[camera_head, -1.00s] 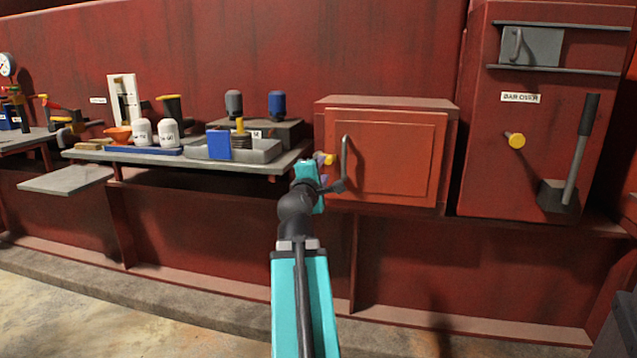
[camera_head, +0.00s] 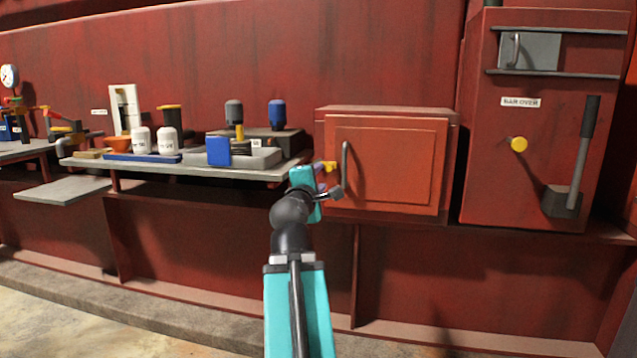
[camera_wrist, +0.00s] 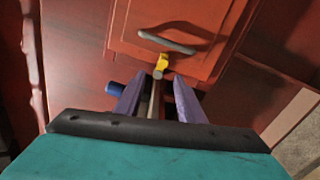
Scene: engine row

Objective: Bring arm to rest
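My gripper (camera_head: 325,175) is at the end of my teal and black arm, in front of the left edge of the red cabinet door (camera_head: 388,165), near its grey bar handle (camera_head: 345,163). In the wrist view, the two purple fingers of my gripper (camera_wrist: 160,80) stand apart. A thin greyish rod with a yellow end (camera_wrist: 160,65) shows between them, and I see a gap on each side of it. I cannot tell how far beyond the fingers it lies. The door handle (camera_wrist: 167,42) is farther ahead. The door is closed.
A grey shelf (camera_head: 240,174) left of the cabinet carries white bottles (camera_head: 168,140), a blue block (camera_head: 218,150) and other parts. The space below the cabinet is clear.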

